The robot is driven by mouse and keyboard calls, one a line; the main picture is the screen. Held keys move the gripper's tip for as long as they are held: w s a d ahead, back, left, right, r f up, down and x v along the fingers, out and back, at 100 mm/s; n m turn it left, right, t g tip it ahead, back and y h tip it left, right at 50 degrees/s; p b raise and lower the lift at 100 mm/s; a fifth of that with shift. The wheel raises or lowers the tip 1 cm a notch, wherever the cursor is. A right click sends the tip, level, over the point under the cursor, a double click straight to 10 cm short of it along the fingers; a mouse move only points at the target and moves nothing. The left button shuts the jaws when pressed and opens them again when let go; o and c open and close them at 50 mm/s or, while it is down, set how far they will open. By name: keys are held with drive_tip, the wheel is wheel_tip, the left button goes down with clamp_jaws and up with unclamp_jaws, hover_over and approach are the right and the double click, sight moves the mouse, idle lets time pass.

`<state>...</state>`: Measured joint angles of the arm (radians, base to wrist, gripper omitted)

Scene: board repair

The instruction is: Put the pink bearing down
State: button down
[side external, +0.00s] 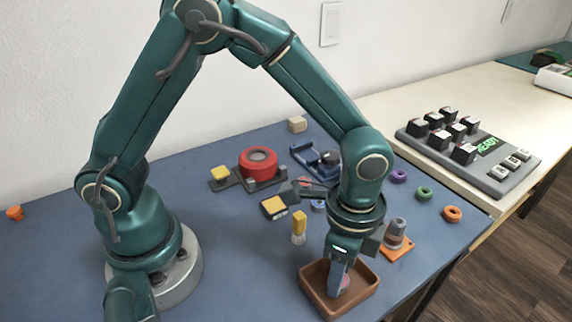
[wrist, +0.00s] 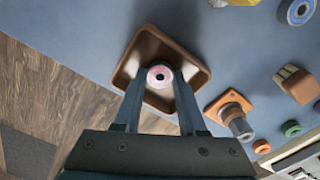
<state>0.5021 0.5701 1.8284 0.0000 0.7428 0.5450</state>
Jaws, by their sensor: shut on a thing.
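The pink bearing (wrist: 160,76) is a small ring with a dark centre, held between the two fingertips in the wrist view. My gripper (wrist: 158,84) is shut on it. Both are over the brown tray (wrist: 196,70), with the bearing near the tray's middle. In the side view my gripper (side external: 338,284) points down into the brown tray (side external: 312,297), and a bit of the pink bearing (side external: 344,283) shows beside the finger. I cannot tell whether the bearing touches the tray floor.
An orange plate with a grey stepped post (side external: 396,236) stands just right of the tray. Purple (side external: 398,176), green (side external: 424,193) and orange (side external: 452,214) rings lie near the right edge. A yellow-topped piece (side external: 299,227) and a red round part (side external: 258,163) stand behind. The front left mat is clear.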

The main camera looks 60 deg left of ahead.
drive_tip(key=shift+f, duration=0.15)
drive_tip(key=shift+c, duration=2.4)
unclamp_jaws()
wheel_tip(320, 180, up, 12)
drive_tip(key=s+a+r+n+t, duration=0.1)
drive_tip(key=s+a+n+t, duration=0.1)
drive_tip(key=s+a+n, duration=0.2)
drive_tip(key=s+a+r+n+t, duration=0.1)
drive_tip(key=s+a+n+t, duration=0.2)
drive_tip(key=a+n, duration=0.5)
drive_tip(key=shift+s+a+r+t, duration=0.3)
drive_tip(key=shift+s+a+r, duration=0.05)
drive_tip(key=shift+a, duration=0.4)
